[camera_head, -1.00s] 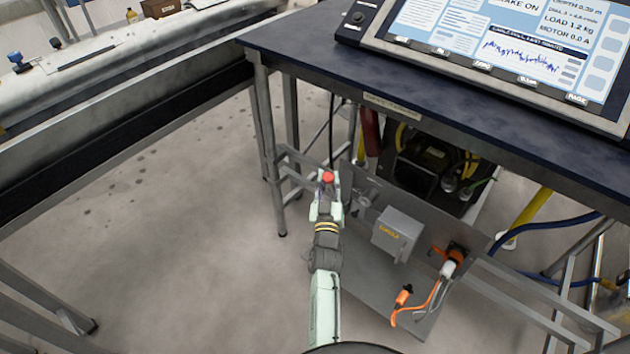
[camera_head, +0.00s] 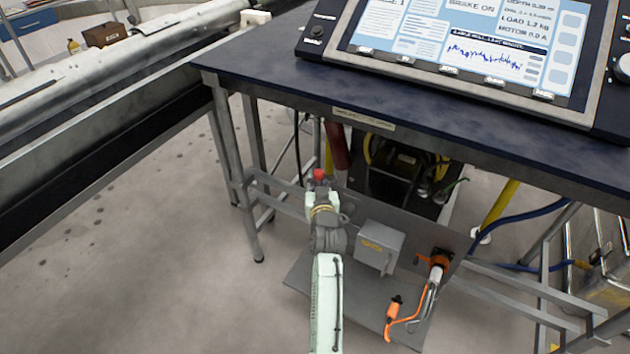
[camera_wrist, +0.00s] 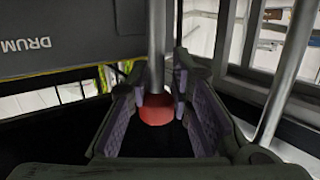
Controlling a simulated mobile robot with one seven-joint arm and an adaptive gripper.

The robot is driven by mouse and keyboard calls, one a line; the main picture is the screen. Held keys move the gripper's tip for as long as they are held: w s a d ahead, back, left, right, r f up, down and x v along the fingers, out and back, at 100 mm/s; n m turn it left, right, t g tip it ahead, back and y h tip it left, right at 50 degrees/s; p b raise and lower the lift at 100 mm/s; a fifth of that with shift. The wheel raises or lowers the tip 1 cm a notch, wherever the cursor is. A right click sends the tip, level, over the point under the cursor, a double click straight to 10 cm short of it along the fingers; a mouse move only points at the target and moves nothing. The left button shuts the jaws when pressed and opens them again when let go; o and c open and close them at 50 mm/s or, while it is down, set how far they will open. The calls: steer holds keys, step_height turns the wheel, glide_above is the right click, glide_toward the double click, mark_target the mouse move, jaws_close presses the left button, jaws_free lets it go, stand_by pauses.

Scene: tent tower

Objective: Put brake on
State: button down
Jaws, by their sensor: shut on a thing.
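A red ball knob (camera_head: 319,174) is at the tip of my gripper (camera_head: 319,184), below the front edge of the dark blue table. The wrist view shows the red knob (camera_wrist: 158,111) on the end of a grey lever rod (camera_wrist: 156,45). My gripper's padded fingers (camera_wrist: 162,122) stand on both sides of the knob and are shut on it. The lever's base is hidden behind my arm in the head view. A tilted display (camera_head: 465,45) on the table reads "BRAKE ON", with a load reading and a motor reading of 0.0 A.
Under the table (camera_head: 270,85) are a grey box (camera_head: 378,246), an orange connector with cable (camera_head: 393,308) and dark machinery (camera_head: 400,180). Table legs (camera_head: 228,150) stand left of my arm. A blue hose (camera_head: 530,222) runs at the right. The floor at left is clear.

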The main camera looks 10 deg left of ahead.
steer(key=shift+w+d+r, duration=0.3)
steer(key=shift+d+r, duration=0.15)
steer(key=shift+r, duration=0.15)
steer(key=c, duration=1.7)
jaws_free()
steer(key=shift+d+f, duration=0.1)
steer(key=shift+f, duration=0.05)
steer(key=o, duration=0.4)
steer(key=shift+f, duration=0.1)
steer(key=shift+s+a+f, duration=0.1)
steer(key=shift+a, duration=0.15)
steer(key=shift+s, duration=0.2)
steer(key=v, duration=1.1)
steer(key=shift+s, duration=0.25)
steer(key=shift+d, duration=0.1)
